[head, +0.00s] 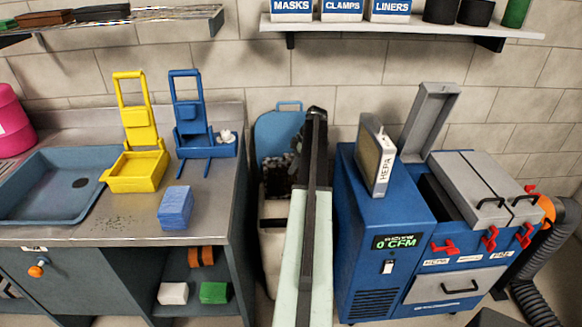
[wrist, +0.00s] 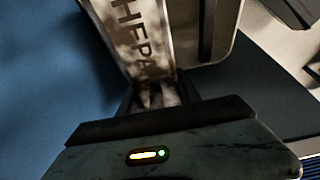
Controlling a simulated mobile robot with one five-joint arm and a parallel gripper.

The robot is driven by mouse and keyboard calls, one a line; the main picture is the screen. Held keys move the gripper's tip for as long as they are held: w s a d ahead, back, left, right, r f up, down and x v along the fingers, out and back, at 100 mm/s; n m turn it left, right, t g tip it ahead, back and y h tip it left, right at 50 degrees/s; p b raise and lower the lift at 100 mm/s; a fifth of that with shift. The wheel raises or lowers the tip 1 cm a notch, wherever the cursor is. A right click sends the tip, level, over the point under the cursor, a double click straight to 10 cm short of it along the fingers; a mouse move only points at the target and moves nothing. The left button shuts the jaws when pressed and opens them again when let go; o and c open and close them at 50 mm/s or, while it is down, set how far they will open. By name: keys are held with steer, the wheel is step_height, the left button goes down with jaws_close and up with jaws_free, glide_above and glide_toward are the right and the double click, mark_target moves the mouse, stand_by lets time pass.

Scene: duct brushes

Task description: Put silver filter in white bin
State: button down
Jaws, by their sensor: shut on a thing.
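My gripper (wrist: 157,96) is shut on a smudged silver filter (wrist: 132,35) marked HEPA in the wrist view. The filter's lower end is between the dark fingers, and its far end runs out of the picture. In the head view my raised arm hides most of the gripper and the held filter. The white bin (head: 272,242) stands on the floor between the counter and the blue machine, with a blue lid standing open behind it. My arm covers its right part, and dark shapes show at its mouth. I cannot tell whether the held filter is inside the bin.
A grey-white HEPA filter (head: 377,157) stands on the blue machine (head: 385,220). The machine's grey lid (head: 430,120) is open beside it. The counter at left holds a yellow caddy (head: 138,172), a blue caddy (head: 205,143) and a blue block (head: 175,208). A shelf (head: 400,28) hangs above.

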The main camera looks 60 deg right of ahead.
step_height(320, 180, down, 28)
steer(key=b, duration=2.7)
steer(key=shift+f+b, duration=0.15)
steer(key=shift+b, duration=0.15)
steer(key=c, duration=0.7)
jaws_free()
steer(key=shift+c, duration=0.2)
steer(key=p+v, duration=0.4)
steer(key=w+p+v, duration=0.1)
steer(key=p+v, duration=0.3)
steer(key=a+p+v, duration=0.1)
steer(key=p+v, duration=0.3)
steer(key=shift+w+r+p, duration=0.2)
steer(key=shift+r+p, duration=0.1)
steer(key=shift+r, duration=0.5)
steer(key=shift+f, duration=0.15)
